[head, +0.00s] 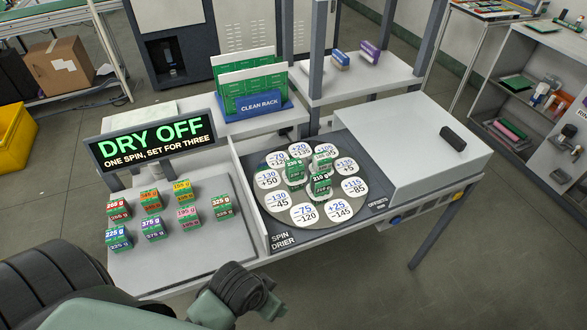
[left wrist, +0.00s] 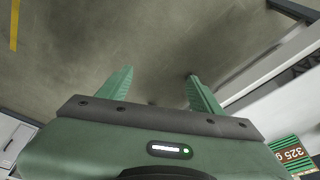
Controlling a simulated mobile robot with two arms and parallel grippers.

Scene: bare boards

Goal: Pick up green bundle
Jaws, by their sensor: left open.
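The bundle with the green 325 g label (head: 221,207) stands at the right end of the group on the left tray.
Other bundles with red, orange, yellow, blue and pink labels, such as the pink one (head: 188,217), stand close by on the tray (head: 190,266). A low divider (head: 248,205) separates the tray from the spin drier (head: 340,225). A clean rack (head: 262,106) stands behind.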

